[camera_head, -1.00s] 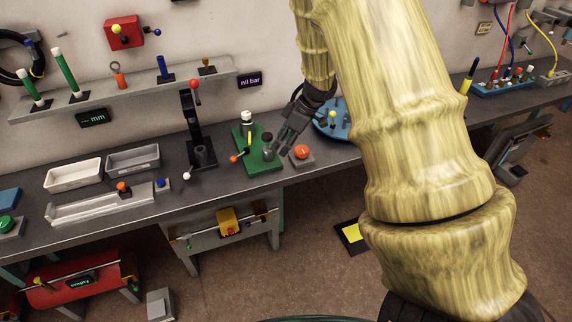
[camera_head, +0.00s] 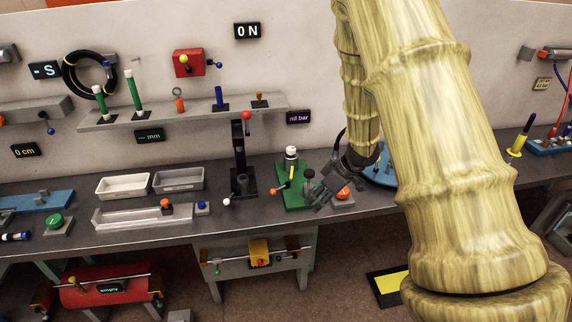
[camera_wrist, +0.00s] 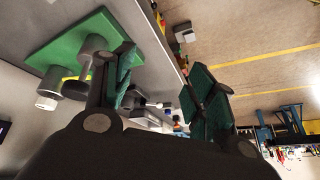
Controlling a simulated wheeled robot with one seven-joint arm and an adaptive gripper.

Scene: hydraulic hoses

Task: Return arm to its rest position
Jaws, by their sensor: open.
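My gripper (camera_head: 318,190) is dark grey and hangs over the bench (camera_head: 225,208) at the right end of the green fixture plate (camera_head: 295,200). In the wrist view my gripper (camera_wrist: 165,95) shows its two green-padded fingers apart, with nothing held between them. The green plate (camera_wrist: 85,45) shows behind the left finger, with grey and white fittings on it. My arm, in a yellowish cover, fills the right of the head view and hides part of the bench. Whether a finger touches the fixture cannot be told.
A red button box (camera_head: 343,196) and a blue round base (camera_head: 385,172) stand close to my gripper. A black upright press (camera_head: 241,165) with a red knob stands to the left. Two trays (camera_head: 123,186) lie further left. A yellow floor pad (camera_head: 394,283) lies below the bench.

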